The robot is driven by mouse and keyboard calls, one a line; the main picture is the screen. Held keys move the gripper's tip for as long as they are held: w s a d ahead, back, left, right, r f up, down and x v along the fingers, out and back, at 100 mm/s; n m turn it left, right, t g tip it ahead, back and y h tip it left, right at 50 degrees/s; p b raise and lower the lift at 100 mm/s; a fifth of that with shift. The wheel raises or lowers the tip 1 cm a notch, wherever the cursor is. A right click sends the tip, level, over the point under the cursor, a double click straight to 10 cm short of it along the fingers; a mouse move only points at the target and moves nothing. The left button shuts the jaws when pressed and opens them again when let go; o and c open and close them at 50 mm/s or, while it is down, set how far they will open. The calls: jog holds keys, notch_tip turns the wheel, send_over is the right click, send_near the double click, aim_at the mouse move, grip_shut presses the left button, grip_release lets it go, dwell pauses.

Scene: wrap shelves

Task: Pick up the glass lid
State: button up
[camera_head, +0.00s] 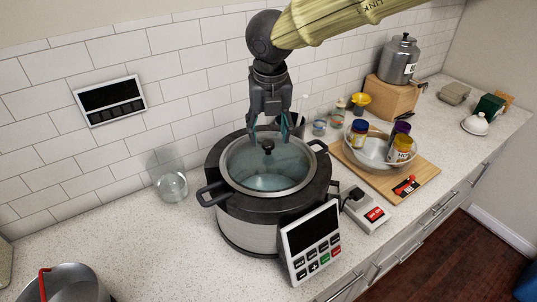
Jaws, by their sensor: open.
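The glass lid (247,171) is round and see-through with a metal rim and a small black knob (267,146) at its middle. It sits on a pot with black side handles, which rests on the large round cooker (248,236) on the counter. My gripper (270,128) points down from above, its fingers apart on either side of and just above the knob. It holds nothing. I cannot tell the exact gap between the fingertips and the knob.
A clear glass jar (171,186) stands left of the cooker. A control panel (312,243) leans at its front right. A glass bowl with several jars (371,158) sits on a wooden board (418,178) to the right. A metal pot (75,285) is at the front left.

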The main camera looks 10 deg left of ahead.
aim_at(268, 143)
jog(key=shift+s, duration=0.35)
jog(key=w+f, duration=0.1)
jog(key=w+f+p, duration=0.1)
jog(key=w+f, duration=0.1)
jog(key=w+f+p, duration=0.1)
jog(key=f, duration=0.1)
jog(key=shift+w+a, duration=0.15)
jog(key=shift+a, duration=0.2)
jog(key=shift+a+f+p, duration=0.1)
jog(key=shift+f+p, duration=0.25)
jog(key=shift+p, duration=0.05)
jog(key=shift+s+f, duration=0.1)
jog(key=shift+s, duration=0.95)
jog(key=shift+w+f, duration=0.15)
jog(key=shift+w, duration=0.35)
jog(key=shift+c, duration=1)
jog(key=shift+w+f, duration=0.1)
jog(key=shift+w, duration=0.1)
jog(key=c, duration=0.4)
jog(key=shift+s+r, duration=0.2)
jog(key=shift+s, duration=0.15)
grip_shut()
jog(key=shift+w, duration=0.1)
